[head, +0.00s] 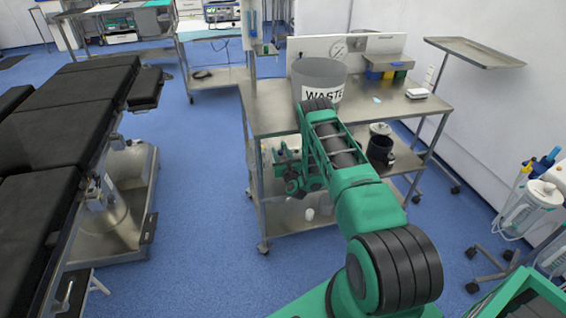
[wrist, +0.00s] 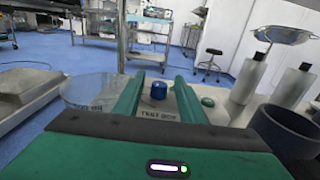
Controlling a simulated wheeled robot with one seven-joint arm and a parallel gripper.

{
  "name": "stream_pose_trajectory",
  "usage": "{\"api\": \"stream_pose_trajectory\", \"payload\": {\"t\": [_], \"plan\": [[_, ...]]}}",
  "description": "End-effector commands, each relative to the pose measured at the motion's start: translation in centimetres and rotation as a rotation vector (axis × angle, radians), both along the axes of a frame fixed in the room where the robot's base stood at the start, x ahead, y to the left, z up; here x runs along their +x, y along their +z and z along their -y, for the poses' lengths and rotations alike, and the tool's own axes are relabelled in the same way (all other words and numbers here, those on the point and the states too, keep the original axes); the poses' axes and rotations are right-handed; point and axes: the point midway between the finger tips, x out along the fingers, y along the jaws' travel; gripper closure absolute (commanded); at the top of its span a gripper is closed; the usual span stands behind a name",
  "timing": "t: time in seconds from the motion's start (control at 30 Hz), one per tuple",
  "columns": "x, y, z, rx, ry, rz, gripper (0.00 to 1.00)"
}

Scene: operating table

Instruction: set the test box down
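The test box (wrist: 158,115) shows in the wrist view as a pale top with a "TEST BOX" label, between the two green fingers of my gripper (wrist: 158,92). The fingers lie close along both sides of it, and my gripper looks shut on it. A blue knob-like piece (wrist: 158,91) stands just beyond the label; I cannot tell whether it belongs to the box. The underside of the box is hidden, so contact with a surface cannot be judged. In the head view, my gripper (head: 290,175) is at the left side of the steel cart (head: 262,105), below its top; the box is not clear there.
A clear round vessel (wrist: 90,90) is left of the fingers. A waste bin (head: 318,75) stands on the cart top. Blue floor (head: 195,190) is open left of the cart.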

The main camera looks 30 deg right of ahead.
Motion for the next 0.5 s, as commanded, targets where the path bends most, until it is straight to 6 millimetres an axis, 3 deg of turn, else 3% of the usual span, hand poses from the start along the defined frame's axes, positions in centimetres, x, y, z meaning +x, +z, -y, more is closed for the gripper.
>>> {"api": "stream_pose_trajectory", "payload": {"t": [0.5], "plan": [[-6.5,-0.1,-2.1,-0.004,0.005,-0.004,0.63]]}}
